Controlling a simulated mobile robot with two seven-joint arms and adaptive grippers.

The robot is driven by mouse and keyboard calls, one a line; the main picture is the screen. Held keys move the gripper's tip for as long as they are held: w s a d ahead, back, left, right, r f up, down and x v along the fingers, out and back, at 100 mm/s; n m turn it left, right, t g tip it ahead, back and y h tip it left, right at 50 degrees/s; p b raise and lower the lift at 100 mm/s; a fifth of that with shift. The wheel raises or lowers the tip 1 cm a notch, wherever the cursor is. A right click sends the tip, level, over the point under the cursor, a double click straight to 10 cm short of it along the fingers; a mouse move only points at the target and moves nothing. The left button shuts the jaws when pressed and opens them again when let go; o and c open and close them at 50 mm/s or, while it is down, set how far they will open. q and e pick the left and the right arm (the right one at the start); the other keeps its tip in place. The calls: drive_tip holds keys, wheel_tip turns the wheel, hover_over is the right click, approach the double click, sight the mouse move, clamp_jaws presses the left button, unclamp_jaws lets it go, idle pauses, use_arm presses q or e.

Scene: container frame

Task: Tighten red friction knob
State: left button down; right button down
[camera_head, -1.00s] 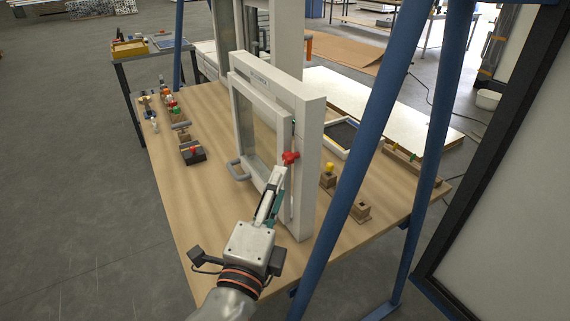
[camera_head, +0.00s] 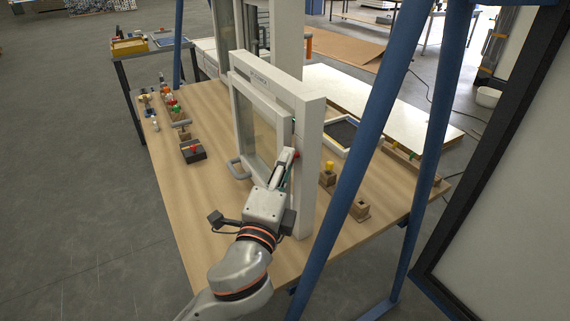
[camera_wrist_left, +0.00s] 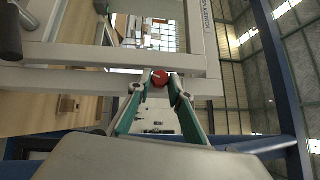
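The red friction knob (camera_head: 296,154) is on the right side of the white window frame (camera_head: 311,120) that stands upright on the table. In the head view most of the knob is hidden behind my left gripper (camera_head: 289,156). In the left wrist view the red knob (camera_wrist_left: 160,77) sits between the tips of the two fingers of my left gripper (camera_wrist_left: 161,80). The fingers are spread, one on each side of the knob. I cannot tell whether the tips touch it. My right gripper is in neither view.
The wooden table (camera_head: 205,215) holds a grey sash handle (camera_head: 236,169), a dark block with a red button (camera_head: 193,152), and wooden blocks (camera_head: 359,210) at right. A blue post (camera_head: 362,150) rises close to the right of the frame.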

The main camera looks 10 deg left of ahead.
use_arm(q)
drive_tip(key=m+t+b, duration=0.1)
drive_tip(key=b, duration=0.1)
drive_tip(key=m+h+b, duration=0.1)
drive_tip(key=shift+f+t+b, duration=0.25)
drive_tip(key=shift+t+b, duration=0.1)
drive_tip(key=shift+t, duration=0.05)
drive_tip(key=c, duration=1.8)
unclamp_jaws()
drive_tip(key=v, duration=1.2)
